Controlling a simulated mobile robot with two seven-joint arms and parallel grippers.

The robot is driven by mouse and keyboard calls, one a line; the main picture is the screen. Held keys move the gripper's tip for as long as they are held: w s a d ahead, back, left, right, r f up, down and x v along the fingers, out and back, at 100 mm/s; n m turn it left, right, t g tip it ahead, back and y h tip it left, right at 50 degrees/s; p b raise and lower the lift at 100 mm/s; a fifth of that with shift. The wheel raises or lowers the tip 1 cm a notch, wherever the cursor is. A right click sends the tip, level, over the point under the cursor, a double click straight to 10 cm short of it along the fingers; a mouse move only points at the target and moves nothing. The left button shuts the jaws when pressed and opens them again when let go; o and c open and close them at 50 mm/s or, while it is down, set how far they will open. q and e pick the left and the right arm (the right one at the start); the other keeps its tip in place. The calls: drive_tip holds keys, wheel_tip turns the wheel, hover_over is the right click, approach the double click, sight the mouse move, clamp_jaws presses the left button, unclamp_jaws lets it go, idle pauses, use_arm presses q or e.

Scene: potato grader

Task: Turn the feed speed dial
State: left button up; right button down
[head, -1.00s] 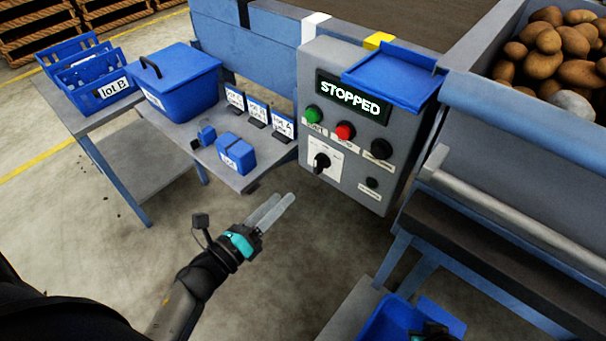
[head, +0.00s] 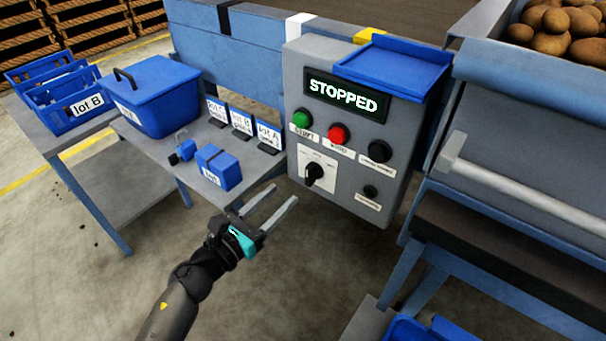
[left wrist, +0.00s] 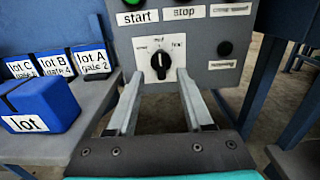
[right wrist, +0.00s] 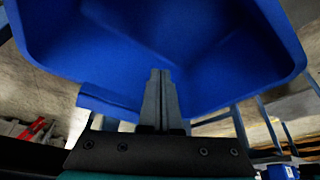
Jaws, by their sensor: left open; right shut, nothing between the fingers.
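The feed speed dial (head: 315,172) is a black knob on a white plate, low on the grey control panel (head: 345,130). The panel's display (head: 345,94) reads STOPPED. In the left wrist view the dial (left wrist: 160,64) shows ahead, its pointer roughly upright, below the start and stop labels. My left gripper (head: 283,207) is open and empty, its fingers pointing toward the dial from below left. In the left wrist view its fingertips (left wrist: 157,78) lie either side of the dial; I cannot tell the remaining gap. My right gripper (right wrist: 160,75) is shut and empty by a blue bin (right wrist: 215,85).
Green (head: 302,119) and red (head: 338,133) buttons sit above the dial, and a small black knob (head: 370,191) to its right. A side table (head: 150,140) with blue boxes and lot cards stands left. A grey rail (head: 530,195) runs at right.

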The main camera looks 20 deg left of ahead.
sight(307, 171)
use_arm(q)
drive_tip(key=x, duration=0.9)
drive_tip(key=shift+c, duration=0.2)
drive_tip(key=shift+s, duration=0.1)
clamp_jaws()
